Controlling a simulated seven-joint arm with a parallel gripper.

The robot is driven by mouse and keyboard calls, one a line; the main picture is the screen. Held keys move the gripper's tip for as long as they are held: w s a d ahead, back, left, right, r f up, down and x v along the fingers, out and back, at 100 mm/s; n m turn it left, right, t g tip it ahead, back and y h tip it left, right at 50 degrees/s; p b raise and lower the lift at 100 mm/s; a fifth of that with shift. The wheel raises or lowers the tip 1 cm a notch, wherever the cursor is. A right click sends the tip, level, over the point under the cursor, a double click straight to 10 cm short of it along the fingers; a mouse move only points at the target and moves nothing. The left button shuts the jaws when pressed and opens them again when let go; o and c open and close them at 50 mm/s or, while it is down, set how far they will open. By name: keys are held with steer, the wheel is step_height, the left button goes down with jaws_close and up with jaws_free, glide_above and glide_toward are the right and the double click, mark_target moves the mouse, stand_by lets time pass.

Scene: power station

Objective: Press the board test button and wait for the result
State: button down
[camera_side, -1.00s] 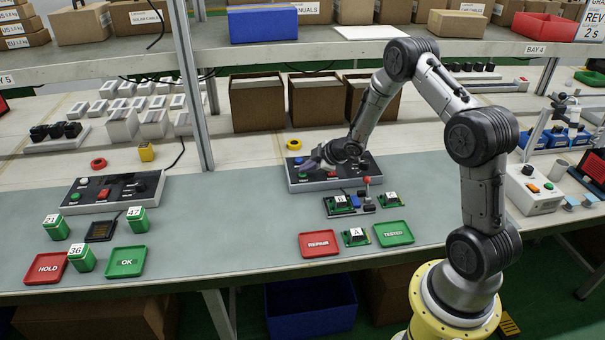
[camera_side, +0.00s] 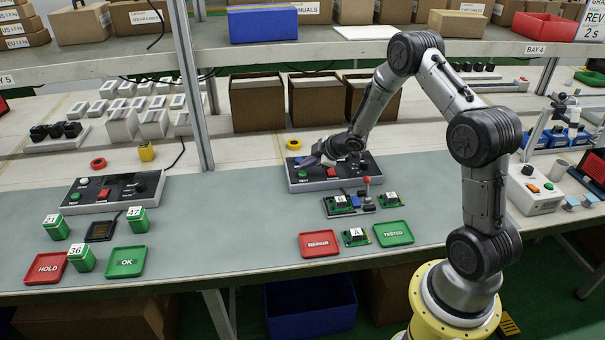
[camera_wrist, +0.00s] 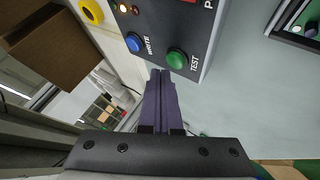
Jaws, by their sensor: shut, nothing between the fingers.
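The dark test panel (camera_side: 350,181) stands on the grey-green bench in the side view. Its green TEST button (camera_wrist: 176,59) and blue WRITE button (camera_wrist: 134,43) show clearly in the wrist view. The green button also shows at the panel's left front in the side view (camera_side: 303,175). My gripper (camera_wrist: 160,74) has its purple fingers shut and empty. Its tips appear just beside the green button in the wrist view, and contact cannot be told. In the side view my gripper (camera_side: 305,162) is over the panel's left part. Below the panel is a fixture with a red-knobbed lever (camera_side: 367,181).
A green board (camera_side: 356,237) lies between a red REPAIR tray (camera_side: 320,244) and a green TESTED tray (camera_side: 393,233). A yellow ring (camera_side: 294,145) lies behind the panel. Brown boxes (camera_side: 317,100) stand farther back. A second panel (camera_side: 112,191) is at the left.

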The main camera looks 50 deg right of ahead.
mark_target(306, 176)
steer(key=shift+r, duration=2.5)
